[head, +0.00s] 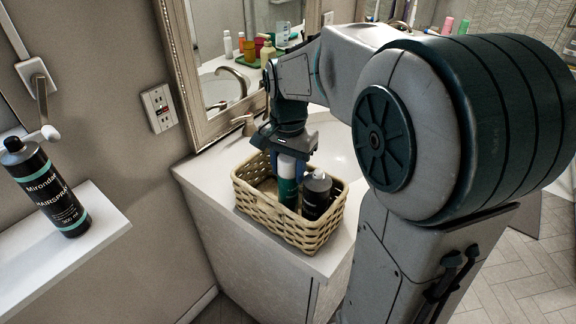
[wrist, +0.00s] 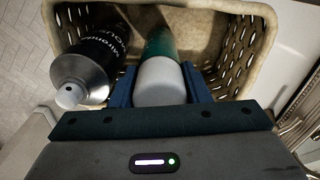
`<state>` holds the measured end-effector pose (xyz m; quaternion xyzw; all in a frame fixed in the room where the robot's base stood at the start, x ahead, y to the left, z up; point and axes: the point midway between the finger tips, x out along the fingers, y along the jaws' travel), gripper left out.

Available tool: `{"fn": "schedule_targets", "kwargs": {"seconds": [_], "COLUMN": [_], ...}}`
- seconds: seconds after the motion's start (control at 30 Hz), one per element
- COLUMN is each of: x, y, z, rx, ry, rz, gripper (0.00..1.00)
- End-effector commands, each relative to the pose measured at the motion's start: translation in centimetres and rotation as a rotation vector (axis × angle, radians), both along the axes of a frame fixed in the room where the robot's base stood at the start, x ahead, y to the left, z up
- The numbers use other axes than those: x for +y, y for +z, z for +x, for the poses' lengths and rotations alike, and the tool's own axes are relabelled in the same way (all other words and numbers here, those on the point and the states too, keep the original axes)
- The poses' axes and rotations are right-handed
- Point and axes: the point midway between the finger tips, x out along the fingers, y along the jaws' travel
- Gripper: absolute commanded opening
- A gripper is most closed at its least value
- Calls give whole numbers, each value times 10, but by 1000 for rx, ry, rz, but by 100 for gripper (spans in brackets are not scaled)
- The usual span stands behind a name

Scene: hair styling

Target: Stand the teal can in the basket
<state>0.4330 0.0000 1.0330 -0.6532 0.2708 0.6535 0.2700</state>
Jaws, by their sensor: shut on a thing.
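The teal can (head: 287,188) has a pale grey-white cap and is upright inside the wicker basket (head: 260,207), near its middle. My gripper (head: 285,156) points down from above and is shut on the can's upper part. In the wrist view the can (wrist: 160,72) sits between my two blue fingers, with the basket (wrist: 225,18) around it. The can's base is hidden by the basket wall, so I cannot tell whether it touches the basket floor.
A black can with a grey top (head: 317,190) stands in the basket, close beside the teal can. The basket is on the white counter (head: 205,173) by the sink. A black hairspray can (head: 48,190) stands on a white shelf at left. The basket's left part looks empty.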

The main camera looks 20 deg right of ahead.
Motion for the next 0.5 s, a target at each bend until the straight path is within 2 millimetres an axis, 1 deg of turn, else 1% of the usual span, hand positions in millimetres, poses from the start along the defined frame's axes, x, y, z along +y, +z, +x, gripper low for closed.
{"fn": "schedule_targets", "kwargs": {"seconds": [0.23, 0.5], "x": [0, 0], "y": [0, -6], "z": [0, 0], "rx": [0, 0], "ry": [0, 0], "rz": [0, 0], "gripper": [1, 1]}}
